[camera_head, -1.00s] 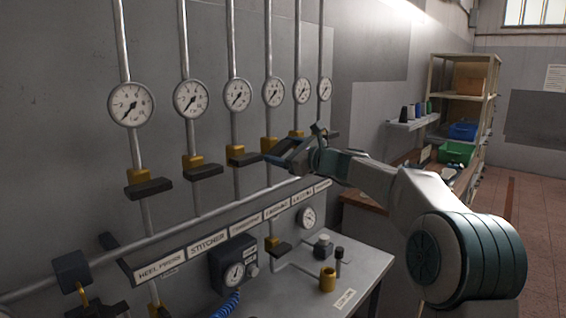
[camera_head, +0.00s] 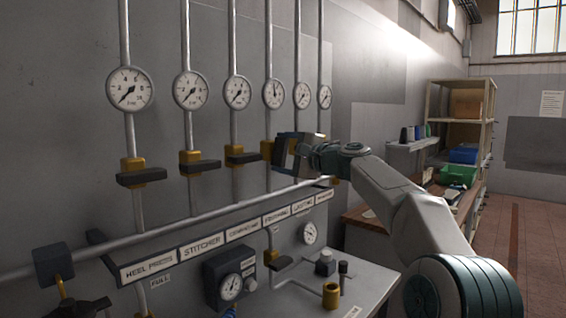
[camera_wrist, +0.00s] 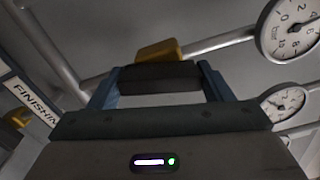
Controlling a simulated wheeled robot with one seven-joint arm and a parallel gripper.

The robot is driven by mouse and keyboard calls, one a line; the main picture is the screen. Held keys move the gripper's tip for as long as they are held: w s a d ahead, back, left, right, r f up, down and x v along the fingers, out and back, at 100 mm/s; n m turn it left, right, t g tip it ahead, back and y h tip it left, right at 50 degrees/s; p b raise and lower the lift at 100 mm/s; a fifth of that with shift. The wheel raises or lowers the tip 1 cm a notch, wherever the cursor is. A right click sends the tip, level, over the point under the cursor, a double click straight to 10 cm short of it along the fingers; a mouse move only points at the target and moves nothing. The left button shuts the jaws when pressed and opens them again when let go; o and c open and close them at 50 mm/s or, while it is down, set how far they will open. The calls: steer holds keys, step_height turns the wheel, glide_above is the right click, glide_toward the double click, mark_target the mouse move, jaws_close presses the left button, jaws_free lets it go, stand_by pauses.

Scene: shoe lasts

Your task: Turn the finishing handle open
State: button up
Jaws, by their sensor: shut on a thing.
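The finishing handle is a dark bar (camera_wrist: 158,76) on a yellow valve body (camera_wrist: 157,49), seen in the wrist view. My gripper (camera_wrist: 159,84) is shut on it, with one blue finger at each end of the bar. The bar lies roughly along the line of its pipe (camera_wrist: 215,42). In the head view my gripper (camera_head: 285,152) covers the handle on the fourth pipe, and some yellow of the valve (camera_head: 267,150) shows. The gauge above it (camera_head: 274,94) has its needle pointing about straight up. The FINISHING label (camera_head: 277,216) is on the rail below.
A bench (camera_head: 365,285) with small fittings stands below. Shelves (camera_head: 460,130) stand at the right, with open floor beyond.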

steer(key=shift+n+b, duration=0.65)
steer(key=shift+n, duration=0.75)
steer(key=o, duration=1)
steer(key=b+v, duration=0.5)
steer(key=v, duration=0.8)
steer(key=shift+s+d, duration=0.2)
steer(key=shift+d, duration=0.1)
